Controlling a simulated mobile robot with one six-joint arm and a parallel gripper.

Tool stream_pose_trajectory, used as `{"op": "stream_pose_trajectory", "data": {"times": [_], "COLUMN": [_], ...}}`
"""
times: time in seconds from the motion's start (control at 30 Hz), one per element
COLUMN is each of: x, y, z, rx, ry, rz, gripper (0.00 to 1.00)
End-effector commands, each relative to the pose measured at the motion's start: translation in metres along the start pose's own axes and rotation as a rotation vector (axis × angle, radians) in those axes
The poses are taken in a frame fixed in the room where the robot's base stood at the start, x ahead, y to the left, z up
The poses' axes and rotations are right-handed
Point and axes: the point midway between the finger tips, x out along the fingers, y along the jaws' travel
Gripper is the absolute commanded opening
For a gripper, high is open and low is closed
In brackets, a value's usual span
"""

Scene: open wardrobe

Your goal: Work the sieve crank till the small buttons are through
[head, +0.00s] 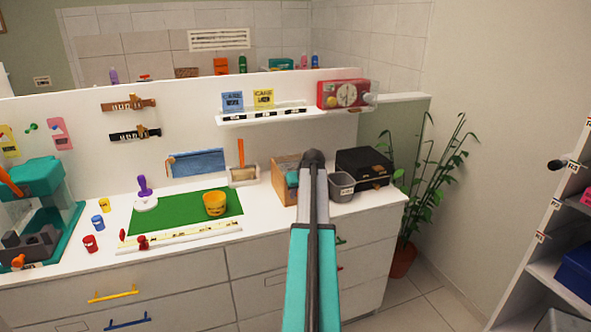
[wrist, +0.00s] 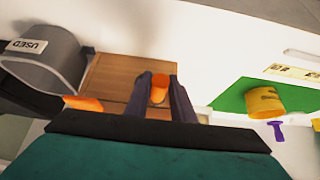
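The sieve looks to be the wooden box (head: 284,182) at the back right of the white counter, largely hidden behind my arm in the head view. In the wrist view its brown wooden top (wrist: 118,77) lies below my gripper. My gripper (wrist: 161,82) has its two dark fingers on either side of an upright orange knob (wrist: 158,92), which fills the gap between them. A second orange part (wrist: 84,103) shows beside the left finger and looks like part of the crank. My gripper's tips also show in the head view (head: 314,157). No small buttons can be made out.
A grey bin (head: 341,187) labelled USED and a black case (head: 364,168) stand right of the box. A tray with a brush (head: 242,172), a green mat (head: 180,222) and a yellow cup (head: 214,204) are to the left. A shelf (head: 262,115) hangs above.

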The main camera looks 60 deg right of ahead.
Motion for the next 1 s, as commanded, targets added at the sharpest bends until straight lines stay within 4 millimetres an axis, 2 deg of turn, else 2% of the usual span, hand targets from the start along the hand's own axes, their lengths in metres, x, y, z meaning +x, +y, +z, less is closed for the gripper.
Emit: {"op": "stream_pose_trajectory", "data": {"times": [0.17,0.57,0.77,1.0], "x": [0.000,0.000,0.000,0.000], "y": [-0.010,-0.009,0.002,0.019], "z": [0.000,-0.001,-0.001,0.000], "rx": [0.000,0.000,0.001,0.001], "ry": [0.001,0.001,0.001,-0.001], "rz": [-0.001,0.000,0.002,0.005], "gripper": [0.21,0.21,0.21,0.28]}}
